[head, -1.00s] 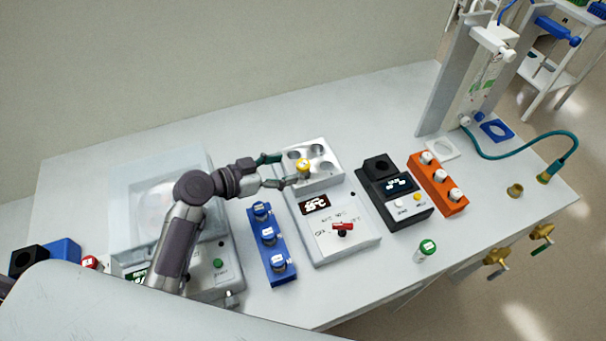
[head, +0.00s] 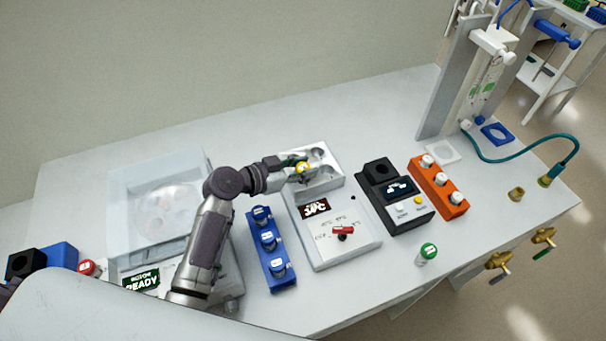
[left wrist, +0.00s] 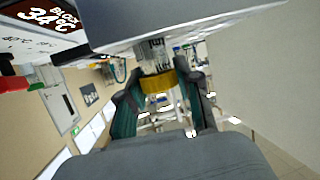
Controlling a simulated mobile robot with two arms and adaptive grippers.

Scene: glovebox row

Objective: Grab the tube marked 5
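A yellow-capped tube (head: 302,166) stands at the heating block (head: 331,186), among its round wells; it also shows in the left wrist view (left wrist: 158,83). My left gripper (head: 299,173) reaches in from the left, its fingers closed in on both sides of the yellow cap. In the left wrist view the teal-padded fingers (left wrist: 158,90) meet the cap's edges, and part of the tube's labelled body shows between cap and block. I cannot read a 5 on any tube. My right gripper is not in view.
A blue rack (head: 275,277) with blue-capped tubes stands left of the block's panel. A black device (head: 410,213) and an orange rack (head: 452,210) stand right. A green-capped tube (head: 427,252) stands alone in front. A clear-lidded machine (head: 150,240) is at left.

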